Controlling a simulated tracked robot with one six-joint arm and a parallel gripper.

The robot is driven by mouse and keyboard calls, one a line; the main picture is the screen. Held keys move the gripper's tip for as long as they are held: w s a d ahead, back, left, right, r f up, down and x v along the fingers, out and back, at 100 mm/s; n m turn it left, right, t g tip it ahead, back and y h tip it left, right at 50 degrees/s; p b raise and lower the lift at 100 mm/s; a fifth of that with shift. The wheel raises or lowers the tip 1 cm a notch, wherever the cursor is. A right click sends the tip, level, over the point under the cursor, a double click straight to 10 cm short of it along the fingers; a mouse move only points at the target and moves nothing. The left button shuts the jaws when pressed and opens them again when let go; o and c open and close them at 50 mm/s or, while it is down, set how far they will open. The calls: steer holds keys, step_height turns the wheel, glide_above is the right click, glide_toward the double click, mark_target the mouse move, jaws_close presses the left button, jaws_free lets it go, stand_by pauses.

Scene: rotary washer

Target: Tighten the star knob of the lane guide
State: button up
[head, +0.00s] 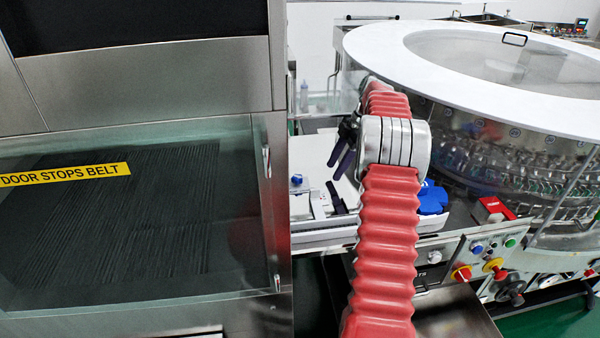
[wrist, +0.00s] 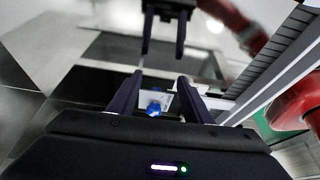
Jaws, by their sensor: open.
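A small blue star knob (head: 297,180) stands on the lane guide (head: 318,206), left of my gripper in the head view. In the wrist view the blue knob (wrist: 154,108) shows between the fingers, partly over a pale block; its lobes are too small to make out. My gripper (head: 336,168) is open with dark purple fingers, above and to the right of the knob in the head view. In the wrist view my gripper (wrist: 158,78) has nothing between its fingers that it touches; the knob looks beyond them, though the distance is hard to judge.
A glass door with a yellow label (head: 65,175) stands left. The round washer (head: 500,120) with bottles stands right. A blue part (head: 432,198) and a red-topped box (head: 492,209) sit behind my red-sleeved arm. Knobs and buttons (head: 477,247) line the front. A shiny panel mirrors my gripper.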

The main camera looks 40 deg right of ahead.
mark_target(297, 176)
steer(key=w+a, duration=0.1)
steer(key=a, duration=0.2)
steer(key=w+a, duration=0.2)
steer(key=a, duration=0.2)
steer(key=w+a, duration=0.1)
steer(key=a, duration=0.2)
steer(key=shift+w+a, duration=0.35)
steer(key=shift+a+f, duration=0.1)
steer(key=shift+f, duration=0.45)
steer(key=shift+c, duration=0.6)
steer(key=c, duration=0.9)
